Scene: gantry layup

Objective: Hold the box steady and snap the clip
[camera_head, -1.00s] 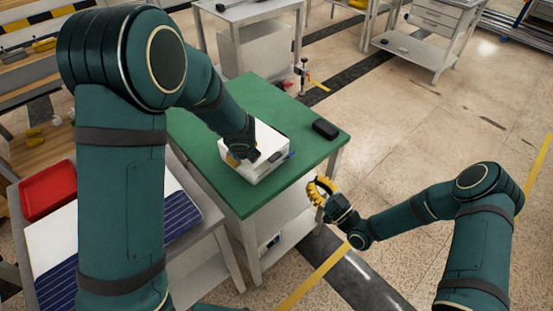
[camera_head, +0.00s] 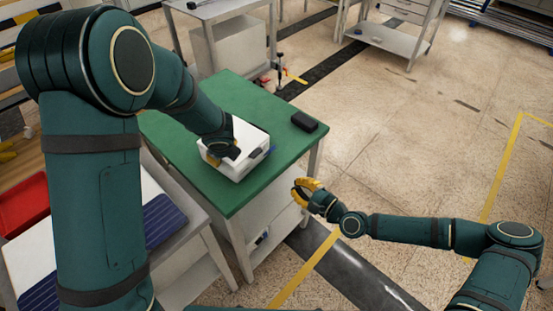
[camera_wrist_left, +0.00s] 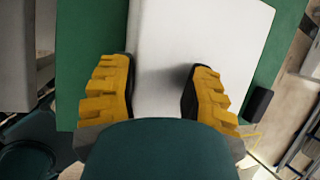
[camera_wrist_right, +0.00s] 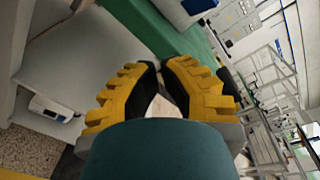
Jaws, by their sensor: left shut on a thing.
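The white box (camera_head: 236,150) sits on the green table. My left gripper (camera_head: 222,152) reaches down onto its left part. In the left wrist view, its yellow fingers (camera_wrist_left: 160,85) straddle part of the white box (camera_wrist_left: 205,45), one finger lying over its top. A small dark and blue part (camera_head: 257,154), perhaps the clip, shows on the box's right side. It shows as blue on the box in the right wrist view (camera_wrist_right: 199,5). My right gripper (camera_head: 297,190) is empty beside the table's right edge, below the top. Its fingertips (camera_wrist_right: 160,68) are slightly apart.
The green table (camera_head: 170,125) has a black block (camera_head: 304,121) at its back right corner. A white and blue item (camera_wrist_right: 52,108) lies on the shelf below. A red tray (camera_head: 22,203) and a blue striped panel (camera_head: 165,220) lie on the left. Floor at right is open.

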